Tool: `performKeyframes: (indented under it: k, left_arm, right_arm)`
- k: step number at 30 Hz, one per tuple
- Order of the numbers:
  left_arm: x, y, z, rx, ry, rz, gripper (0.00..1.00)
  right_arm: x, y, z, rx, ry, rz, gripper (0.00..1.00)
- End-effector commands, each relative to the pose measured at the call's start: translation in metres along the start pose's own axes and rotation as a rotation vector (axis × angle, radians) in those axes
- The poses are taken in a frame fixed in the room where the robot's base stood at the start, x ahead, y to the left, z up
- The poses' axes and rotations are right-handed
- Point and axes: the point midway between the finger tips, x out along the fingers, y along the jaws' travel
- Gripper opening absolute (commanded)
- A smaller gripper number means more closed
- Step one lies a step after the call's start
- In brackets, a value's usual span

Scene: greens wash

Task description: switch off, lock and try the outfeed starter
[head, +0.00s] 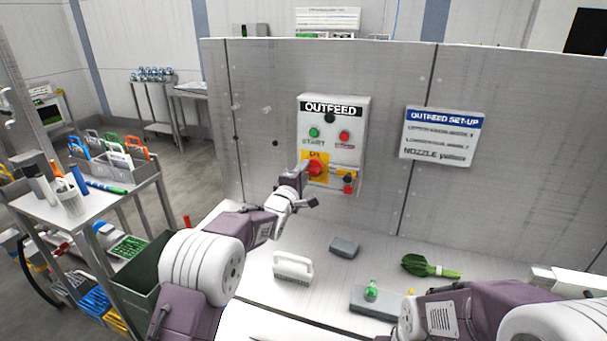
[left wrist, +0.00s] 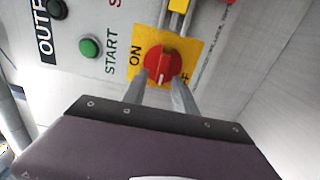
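The outfeed starter box (head: 356,121) is on the grey wall panel. It bears a green START button (head: 314,132), a red button (head: 344,136) and a red rotary switch (head: 315,168) on a yellow plate marked ON. The red switch also shows in the left wrist view (left wrist: 162,65), with its white mark toward the fingers. My left gripper (head: 300,172) is at the switch; in the wrist view its fingers (left wrist: 160,85) stand apart, one at each side of the knob's near edge. I cannot tell whether they touch it. A yellow hasp piece with a small red-and-black item (head: 348,183) is right of the switch. My right gripper is not in view.
An OUTFEED SET-UP sign (head: 440,135) is right of the box. A cart (head: 125,205) stands left.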

Motion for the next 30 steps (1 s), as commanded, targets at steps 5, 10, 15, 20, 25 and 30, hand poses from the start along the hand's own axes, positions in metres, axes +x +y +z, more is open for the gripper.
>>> performKeyframes:
  k: [5, 10, 15, 20, 25, 30]
  left_arm:
    - [-0.007, -0.001, 0.0, 0.0, 0.0, 0.0, 0.33]
    - [-0.035, -0.002, -0.001, 0.0, 0.001, 0.0, 0.33]
    - [-0.068, -0.001, 0.0, 0.0, 0.001, 0.001, 0.33]
    - [-0.087, -0.001, 0.0, -0.001, 0.0, 0.0, 0.33]
    - [-0.091, 0.0, 0.0, 0.0, 0.0, 0.0, 0.33]
    - [-0.091, 0.001, -0.001, 0.0, 0.001, 0.0, 0.33]
  right_arm:
    - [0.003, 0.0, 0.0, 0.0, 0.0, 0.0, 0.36]
    - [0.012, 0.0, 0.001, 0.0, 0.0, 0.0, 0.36]
    - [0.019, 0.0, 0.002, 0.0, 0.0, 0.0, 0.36]
    - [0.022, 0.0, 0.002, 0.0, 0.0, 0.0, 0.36]
    - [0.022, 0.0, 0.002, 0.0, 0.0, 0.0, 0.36]
    - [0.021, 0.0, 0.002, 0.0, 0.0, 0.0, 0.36]
